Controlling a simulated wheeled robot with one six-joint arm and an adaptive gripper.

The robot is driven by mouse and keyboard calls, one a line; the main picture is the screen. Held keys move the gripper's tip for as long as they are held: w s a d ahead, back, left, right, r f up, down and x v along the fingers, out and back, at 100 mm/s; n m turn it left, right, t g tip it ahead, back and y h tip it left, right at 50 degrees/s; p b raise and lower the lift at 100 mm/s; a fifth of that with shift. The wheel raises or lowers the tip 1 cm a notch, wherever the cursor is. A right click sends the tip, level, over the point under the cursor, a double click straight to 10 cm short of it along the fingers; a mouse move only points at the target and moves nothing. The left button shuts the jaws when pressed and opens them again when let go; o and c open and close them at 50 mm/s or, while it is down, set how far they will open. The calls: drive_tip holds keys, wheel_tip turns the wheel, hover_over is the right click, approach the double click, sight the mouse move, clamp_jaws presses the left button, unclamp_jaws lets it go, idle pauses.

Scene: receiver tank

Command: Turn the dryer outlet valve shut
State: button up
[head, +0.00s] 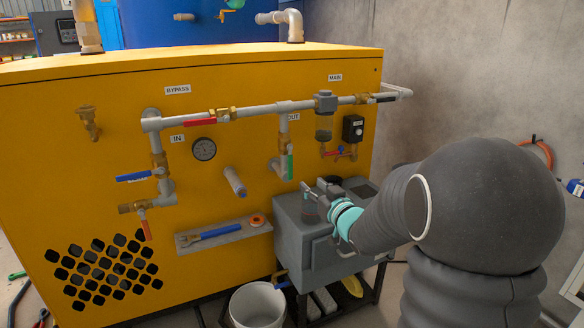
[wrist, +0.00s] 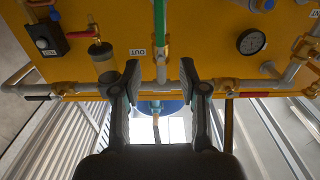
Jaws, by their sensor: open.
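The outlet valve has a green lever handle (head: 290,167) that hangs down along the vertical pipe under the OUT label (head: 293,117) on the yellow dryer panel. In the wrist view, which looks upside down, the green handle (wrist: 159,22) runs along the pipe at the top middle. My gripper (head: 312,189) is open and empty, a little below and right of the handle in the head view. In the wrist view my gripper (wrist: 160,78) has its two fingers apart, with the handle beyond the fingertips. I see no contact with the handle.
A grey box (head: 290,235) stands just below my gripper. A shelf (head: 222,236) with a blue-handled wrench is to the left. A filter bowl (head: 324,125) and red-handled bypass valve (head: 200,121) are nearby. A white bucket (head: 257,305) stands on the floor.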

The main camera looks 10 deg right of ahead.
sight(291, 166)
drive_tip(key=p+x, duration=0.1)
drive_tip(key=x, duration=1.2)
drive_tip(key=shift+w+a, duration=0.15)
drive_tip(key=shift+w, duration=0.2)
clamp_jaws()
